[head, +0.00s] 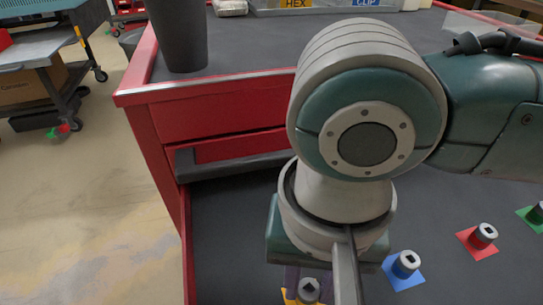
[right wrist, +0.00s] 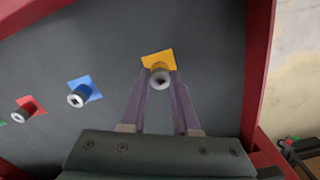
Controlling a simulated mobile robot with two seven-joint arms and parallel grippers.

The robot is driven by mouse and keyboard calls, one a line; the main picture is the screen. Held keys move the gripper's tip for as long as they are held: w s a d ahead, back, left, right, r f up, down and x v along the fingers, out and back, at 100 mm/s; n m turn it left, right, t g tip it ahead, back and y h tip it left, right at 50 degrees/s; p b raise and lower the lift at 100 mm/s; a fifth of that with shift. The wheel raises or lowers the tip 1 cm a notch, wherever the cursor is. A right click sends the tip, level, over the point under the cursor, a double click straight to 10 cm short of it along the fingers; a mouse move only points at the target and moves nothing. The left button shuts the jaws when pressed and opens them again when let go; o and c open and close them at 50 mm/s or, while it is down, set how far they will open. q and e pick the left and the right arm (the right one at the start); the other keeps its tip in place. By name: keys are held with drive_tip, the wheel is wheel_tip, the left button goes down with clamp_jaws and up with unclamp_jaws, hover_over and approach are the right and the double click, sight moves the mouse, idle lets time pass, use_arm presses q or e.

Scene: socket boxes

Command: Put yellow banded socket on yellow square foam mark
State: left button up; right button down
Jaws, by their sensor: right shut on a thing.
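A grey metal socket (right wrist: 160,78) with a square drive hole stands between the fingertips of my right gripper (right wrist: 160,74) in the right wrist view. The gripper is shut on it. The yellow square foam mark (right wrist: 153,57) lies at the socket, which overlaps its near edge in this view; whether the socket touches the foam I cannot tell. In the head view the socket (head: 309,290) and a bit of the yellow mark (head: 289,297) show at the bottom edge, with my right arm hiding much around them. The socket's band is hard to make out. My left gripper is out of view.
Sockets stand on a blue mark (head: 407,280), a red mark (head: 477,247) and a green mark (head: 528,217) to the right. Bare dark surface lies between the marks.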

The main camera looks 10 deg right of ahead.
sight(309, 289)
drive_tip(key=shift+f, duration=0.35)
drive_tip(key=shift+f, duration=0.15)
drive_tip(key=c, duration=0.7)
unclamp_jaws()
drive_tip(key=shift+o, duration=0.2)
drive_tip(key=s+a+r+n+y+p, duration=0.1)
drive_tip(key=a+r+p, duration=0.15)
drive_tip(key=r, duration=0.35)
drive_tip(key=s+a+r+n+y+p, duration=0.1)
drive_tip(key=r+p, duration=0.2)
drive_tip(key=r, duration=0.3)
drive_tip(key=s+d+f+n+t+h, duration=0.1)
drive_tip(key=s+d+n, duration=0.1)
drive_tip(key=d, duration=0.5)
drive_tip(key=s+d+f+n+t, duration=0.2)
drive_tip(key=s+d, duration=0.2)
drive_tip(key=d, duration=0.3)
drive_tip(key=shift+f+t+h, duration=0.3)
drive_tip(key=shift+h, duration=0.1)
